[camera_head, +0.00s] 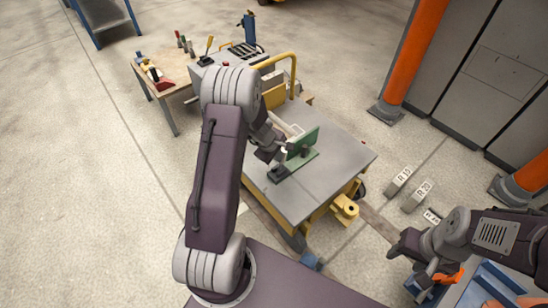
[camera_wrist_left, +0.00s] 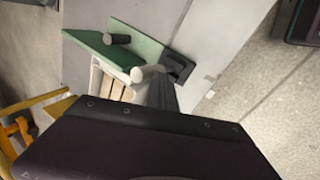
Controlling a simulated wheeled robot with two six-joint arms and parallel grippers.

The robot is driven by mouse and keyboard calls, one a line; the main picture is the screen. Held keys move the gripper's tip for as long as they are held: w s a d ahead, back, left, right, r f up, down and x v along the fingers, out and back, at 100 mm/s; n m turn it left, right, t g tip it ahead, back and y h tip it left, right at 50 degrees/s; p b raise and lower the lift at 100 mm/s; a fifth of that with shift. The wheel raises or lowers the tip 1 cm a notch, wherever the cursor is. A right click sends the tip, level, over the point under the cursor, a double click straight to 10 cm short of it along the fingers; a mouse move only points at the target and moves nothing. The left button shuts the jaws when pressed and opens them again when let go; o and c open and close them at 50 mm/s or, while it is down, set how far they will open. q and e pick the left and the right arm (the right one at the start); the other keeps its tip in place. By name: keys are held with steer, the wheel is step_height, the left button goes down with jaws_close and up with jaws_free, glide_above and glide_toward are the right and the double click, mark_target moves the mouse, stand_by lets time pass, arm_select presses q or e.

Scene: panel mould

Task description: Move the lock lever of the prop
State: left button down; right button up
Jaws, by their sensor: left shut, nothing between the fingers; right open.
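A green panel (camera_head: 303,143) stands upright on the grey table; it also shows in the left wrist view (camera_wrist_left: 128,50). A dark prop foot (camera_head: 279,173) lies beside it on the tabletop, also seen in the left wrist view (camera_wrist_left: 179,67). A pale rounded knob (camera_wrist_left: 137,74), possibly the lock lever's end, shows in front of the panel. My left gripper (camera_head: 272,152) is shut and empty, close by the panel and above the foot. I cannot tell whether it touches the lever, as the arm hides part of it. My right gripper (camera_head: 424,272) is open, at the lower right, away from the table.
The grey table (camera_head: 347,158) has bare room to the right of the panel. A yellow rail (camera_head: 276,60) stands at its back. A wooden bench (camera_head: 160,75) with tools is at the back left. Blue crates (camera_head: 490,285) and orange posts (camera_head: 412,55) are on the right.

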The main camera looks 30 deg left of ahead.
mark_target(285, 152)
arm_select(q)
steer(key=shift+w+d+r+p, duration=0.1)
steer(key=shift+w+d+p, duration=0.1)
steer(key=shift+w+p, duration=0.25)
steer(key=shift+w+d+r+p, duration=0.1)
steer(key=shift+w+d+p, duration=0.1)
steer(key=shift+w, duration=0.3)
steer(key=shift+w+d+f, duration=0.15)
steer(key=shift+w, duration=0.25)
steer(key=shift+w+d, duration=0.1)
steer(key=shift+w, duration=0.15)
arm_select(e)
step_height(285, 152, up, 2)
steer(key=shift+w+r, duration=0.1)
steer(key=shift+r, duration=0.05)
arm_select(q)
steer(key=shift+w+d, duration=0.1)
steer(key=shift+w, duration=0.05)
steer(key=shift+r+p, duration=0.2)
steer(key=shift+p, duration=0.1)
arm_select(e)
steer(key=shift+d+r, duration=0.1)
